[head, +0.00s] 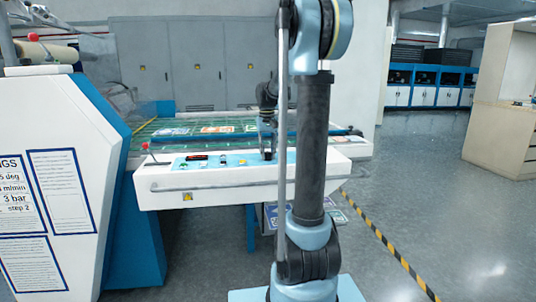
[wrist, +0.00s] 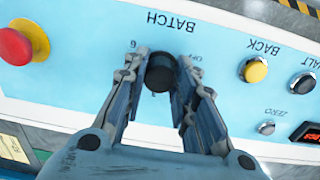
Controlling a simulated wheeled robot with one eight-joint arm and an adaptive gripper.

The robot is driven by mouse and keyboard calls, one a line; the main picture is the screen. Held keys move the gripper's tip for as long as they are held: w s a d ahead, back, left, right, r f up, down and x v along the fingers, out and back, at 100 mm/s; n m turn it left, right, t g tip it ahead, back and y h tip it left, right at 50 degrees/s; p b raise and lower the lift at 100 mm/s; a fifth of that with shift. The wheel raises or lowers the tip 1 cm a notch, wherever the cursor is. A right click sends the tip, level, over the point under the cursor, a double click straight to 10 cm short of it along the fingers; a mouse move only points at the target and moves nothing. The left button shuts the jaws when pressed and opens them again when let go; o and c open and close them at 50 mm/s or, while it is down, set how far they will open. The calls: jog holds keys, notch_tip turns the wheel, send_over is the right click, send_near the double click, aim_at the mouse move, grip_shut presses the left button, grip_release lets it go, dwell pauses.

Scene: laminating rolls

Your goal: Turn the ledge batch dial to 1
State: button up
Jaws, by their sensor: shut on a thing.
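The batch dial (wrist: 160,73) is a round black knob on a light blue panel, with the word BATCH upside down above it in the wrist view. My gripper (wrist: 161,80) has one finger on each side of the knob and is shut on it. I cannot tell where the dial points. In the head view my gripper (head: 267,152) is at the panel (head: 228,161) on the white ledge, and the dial is too small to make out.
A red mushroom button (wrist: 16,46) on a yellow base lies left of the dial. A yellow BACK button (wrist: 255,70), a black button (wrist: 302,82), a small ZERO knob (wrist: 266,128) and a red display (wrist: 307,132) lie right. A handrail (head: 215,187) runs along the ledge front.

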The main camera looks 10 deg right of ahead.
jog(key=shift+w, duration=0.1)
jog(key=o, duration=1.1)
notch_tip(320, 180, up, 12)
jog(key=shift+a+f, duration=0.1)
